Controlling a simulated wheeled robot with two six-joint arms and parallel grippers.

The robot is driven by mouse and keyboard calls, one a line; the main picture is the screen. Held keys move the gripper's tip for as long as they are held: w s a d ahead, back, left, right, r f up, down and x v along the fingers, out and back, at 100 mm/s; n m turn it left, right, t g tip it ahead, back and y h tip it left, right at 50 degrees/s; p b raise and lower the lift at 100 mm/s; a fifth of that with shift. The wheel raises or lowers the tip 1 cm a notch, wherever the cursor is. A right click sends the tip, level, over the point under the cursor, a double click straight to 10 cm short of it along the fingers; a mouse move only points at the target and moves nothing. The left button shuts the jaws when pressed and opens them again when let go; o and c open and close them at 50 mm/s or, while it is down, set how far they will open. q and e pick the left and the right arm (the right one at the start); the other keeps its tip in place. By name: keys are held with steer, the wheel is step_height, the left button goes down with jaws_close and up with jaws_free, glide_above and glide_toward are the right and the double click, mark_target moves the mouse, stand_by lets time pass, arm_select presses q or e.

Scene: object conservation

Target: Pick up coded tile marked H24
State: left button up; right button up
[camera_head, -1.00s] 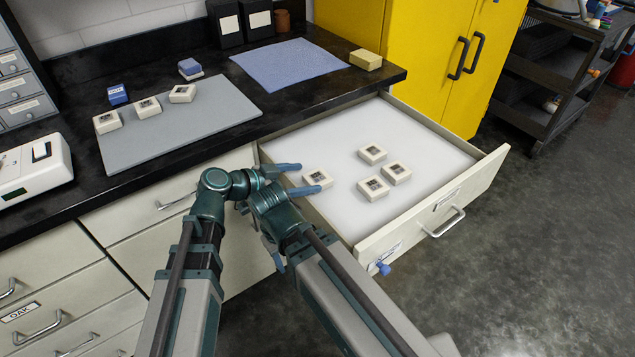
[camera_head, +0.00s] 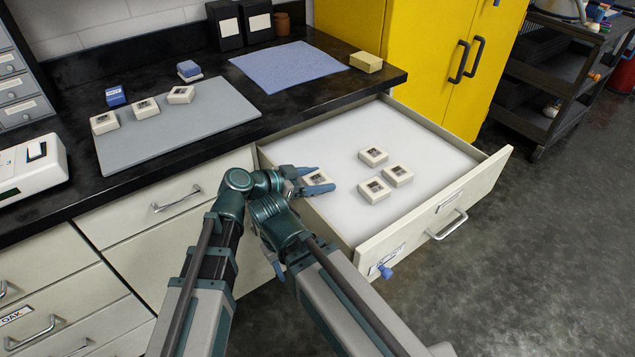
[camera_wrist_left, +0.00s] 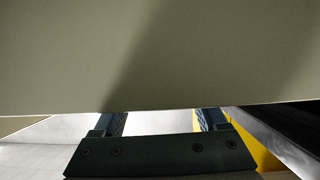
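My left gripper (camera_head: 319,180) reaches over the near side of the open drawer, low above its white floor. Its two blue fingers are apart, one on each side of a cream tile (camera_head: 316,179) with a dark label; I cannot tell whether they touch it. In the left wrist view the fingers (camera_wrist_left: 163,121) are also spread, their tips hidden behind a beige panel (camera_wrist_left: 150,55). Three more tiles lie farther right in the drawer: one behind (camera_head: 373,156), one right (camera_head: 398,176), one in front (camera_head: 374,190). No code is readable.
The drawer (camera_head: 440,195) has raised walls. On the black counter, a grey mat (camera_head: 190,130) holds three similar tiles, with blue blocks (camera_head: 116,95) near it. A blue cloth (camera_head: 288,66) and a tan block (camera_head: 366,61) lie right. A yellow cabinet (camera_head: 420,60) stands behind.

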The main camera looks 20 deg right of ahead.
mark_target(317, 179)
arm_select(q)
steer(key=c, duration=0.8)
steer(key=shift+r, duration=0.1)
step_height(317, 179, up, 10)
steer(key=p, duration=1)
